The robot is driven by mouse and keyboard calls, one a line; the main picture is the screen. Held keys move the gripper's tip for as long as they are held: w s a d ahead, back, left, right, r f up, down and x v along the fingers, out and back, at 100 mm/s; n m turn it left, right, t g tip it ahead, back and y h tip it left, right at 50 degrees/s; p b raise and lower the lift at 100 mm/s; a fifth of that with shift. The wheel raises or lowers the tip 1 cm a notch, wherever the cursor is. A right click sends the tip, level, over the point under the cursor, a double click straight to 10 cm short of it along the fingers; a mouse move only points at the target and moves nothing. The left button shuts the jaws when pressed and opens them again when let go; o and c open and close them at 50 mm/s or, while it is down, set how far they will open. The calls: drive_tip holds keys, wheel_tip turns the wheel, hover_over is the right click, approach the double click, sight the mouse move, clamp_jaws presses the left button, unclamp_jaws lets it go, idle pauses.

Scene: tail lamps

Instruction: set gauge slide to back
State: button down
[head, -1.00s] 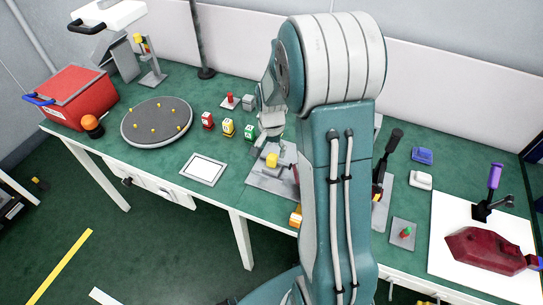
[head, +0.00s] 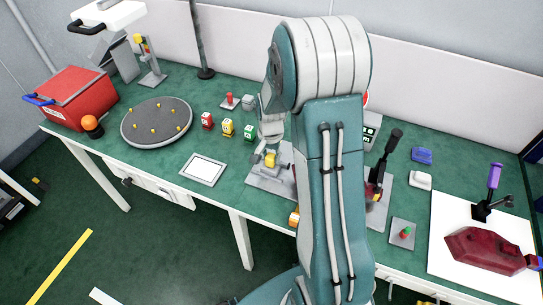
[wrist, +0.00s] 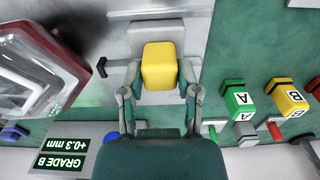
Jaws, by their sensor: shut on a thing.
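The gauge slide is a yellow block (head: 270,160) on a grey base plate (head: 262,184) near the middle of the bench. In the wrist view the yellow block (wrist: 159,66) sits on a grey mount, between the two fingers of my gripper (wrist: 159,80). The fingers are shut on the block, one on each side. In the head view my gripper (head: 270,150) reaches down onto the block from above. My arm hides the right part of the base plate in that view.
Coloured lettered cubes (head: 228,127) stand left of the plate, with a white-framed panel (head: 203,169) nearer the front. A clear and red lamp (wrist: 40,75) and a "GRADE B +0.3 mm" sign (wrist: 62,150) lie at the left in the wrist view. A round turntable (head: 157,122) is farther left.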

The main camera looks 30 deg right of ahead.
drive_tip(key=shift+w+a+f, duration=0.2)
drive_tip(key=shift+w+a, duration=0.75)
drive_tip(key=shift+w, duration=0.1)
drive_tip(key=shift+d, duration=0.1)
drive_tip(key=c, duration=0.6)
unclamp_jaws()
drive_tip(key=shift+o, duration=1.4)
drive_tip(key=shift+w+a, duration=0.1)
drive_tip(key=shift+a, duration=0.1)
drive_tip(key=shift+r, duration=0.1)
wheel_tip(320, 180, up, 12)
drive_tip(key=shift+w, duration=0.1)
